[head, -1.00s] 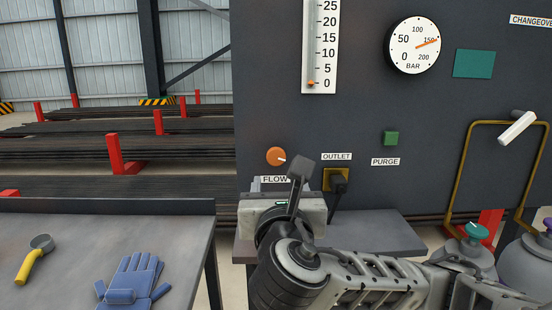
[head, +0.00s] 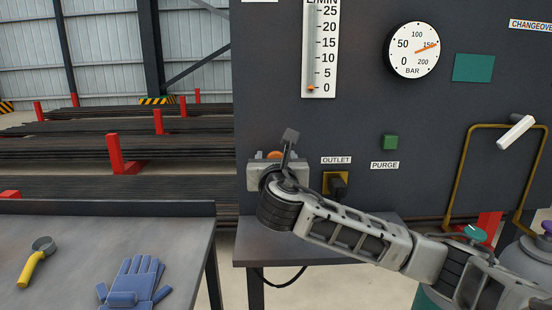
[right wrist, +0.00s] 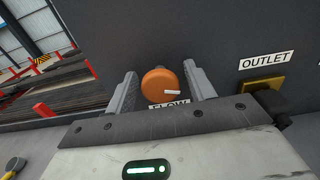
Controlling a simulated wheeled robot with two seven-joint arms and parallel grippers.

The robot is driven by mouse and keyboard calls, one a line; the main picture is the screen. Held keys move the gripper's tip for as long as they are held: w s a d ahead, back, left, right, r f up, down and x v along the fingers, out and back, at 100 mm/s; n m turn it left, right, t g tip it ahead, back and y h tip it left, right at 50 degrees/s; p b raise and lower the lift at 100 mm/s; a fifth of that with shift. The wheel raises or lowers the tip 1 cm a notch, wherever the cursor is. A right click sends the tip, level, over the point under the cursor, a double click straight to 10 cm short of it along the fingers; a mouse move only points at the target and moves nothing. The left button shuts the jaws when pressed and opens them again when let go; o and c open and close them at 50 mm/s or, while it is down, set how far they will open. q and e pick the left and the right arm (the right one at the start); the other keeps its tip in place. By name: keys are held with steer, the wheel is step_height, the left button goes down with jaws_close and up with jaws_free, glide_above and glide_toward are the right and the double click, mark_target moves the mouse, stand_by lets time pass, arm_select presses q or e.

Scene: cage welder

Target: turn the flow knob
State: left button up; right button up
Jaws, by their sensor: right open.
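The orange flow knob (right wrist: 159,84) shows in the right wrist view between the two fingers of my right gripper (right wrist: 160,72), which is open. Its white pointer mark aims to the right. Gaps show on both sides of the knob; I cannot tell how deep the fingers reach around it. In the head view my right gripper (head: 265,174) hides most of the knob (head: 274,154) and the FLOW label. The flow gauge (head: 319,50) above has its orange float near 0. My left gripper is not in view.
The OUTLET socket (head: 328,180) with a black plug lies just right of the gripper, and the green PURGE button (head: 390,142) further right. A shelf (head: 330,245) juts out below. A bench (head: 100,235) with blue gloves (head: 135,283) stands at left.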

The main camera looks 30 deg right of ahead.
steer(key=c, duration=0.9)
steer(key=shift+o, duration=0.2)
steer(key=shift+m, duration=0.3)
steer(key=m+p, duration=0.1)
steer(key=m, duration=0.3)
steer(key=shift+m, duration=0.3)
steer(key=m, duration=0.5)
steer(key=shift+d+f, duration=0.1)
steer(key=shift+f, duration=0.05)
steer(key=o, duration=0.9)
steer(key=shift+s, duration=0.1)
steer(key=shift+c, duration=0.2)
